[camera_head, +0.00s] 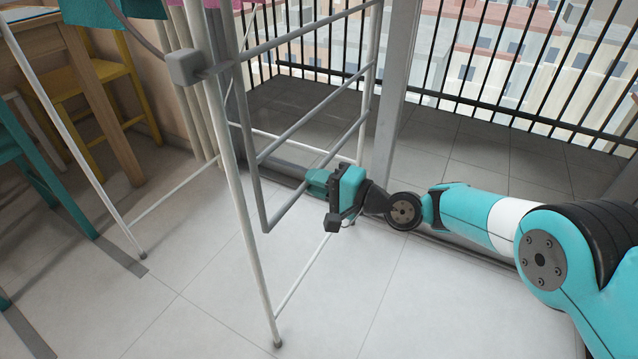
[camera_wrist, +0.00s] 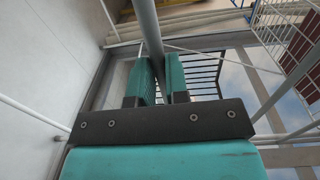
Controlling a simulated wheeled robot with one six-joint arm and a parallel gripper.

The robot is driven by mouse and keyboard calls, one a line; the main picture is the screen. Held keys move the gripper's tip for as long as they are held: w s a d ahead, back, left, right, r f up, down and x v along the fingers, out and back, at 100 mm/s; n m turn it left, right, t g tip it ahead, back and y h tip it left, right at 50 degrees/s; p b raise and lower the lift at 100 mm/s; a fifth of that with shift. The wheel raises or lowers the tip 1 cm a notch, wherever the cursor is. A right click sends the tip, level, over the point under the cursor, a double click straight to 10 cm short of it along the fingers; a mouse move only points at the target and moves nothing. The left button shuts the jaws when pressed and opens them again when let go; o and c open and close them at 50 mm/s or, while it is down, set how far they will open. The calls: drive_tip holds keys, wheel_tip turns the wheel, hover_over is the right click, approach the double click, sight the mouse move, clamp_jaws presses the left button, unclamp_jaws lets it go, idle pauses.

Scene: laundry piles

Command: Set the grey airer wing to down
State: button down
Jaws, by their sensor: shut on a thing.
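The grey airer wing (camera_head: 252,145) is a frame of grey bars on the white-legged airer (camera_head: 232,170). It slopes steeply down from a grey hinge block (camera_head: 185,67), with its lower corner well above the floor. My teal gripper (camera_head: 317,183) is at the wing's lower outer bar, right of that corner. In the wrist view, my gripper (camera_wrist: 161,78) has its two fingers closed around a grey bar (camera_wrist: 147,25). The exact contact is partly hidden by the fingers.
The airer's thin legs stand on pale tiles. A balcony with a black railing (camera_head: 480,75) lies behind a door frame (camera_head: 396,90). A yellow chair (camera_head: 85,90) and a teal chair (camera_head: 40,180) stand at the left.

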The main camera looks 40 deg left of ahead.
drive_tip(key=c, duration=1.2)
unclamp_jaws()
drive_tip(key=shift+s+a+f+h, duration=0.15)
drive_tip(key=shift+s+f+h, duration=0.15)
drive_tip(key=shift+f, duration=0.35)
drive_tip(key=shift+o, duration=0.4)
drive_tip(key=shift+w+r, duration=0.1)
drive_tip(key=shift+r, duration=0.05)
drive_tip(key=shift+r, duration=0.15)
drive_tip(key=w+d+p, duration=0.3)
drive_tip(key=d+p, duration=0.3)
drive_tip(key=d, duration=1.1)
drive_tip(key=shift+r, duration=0.4)
drive_tip(key=shift+w+d, duration=0.1)
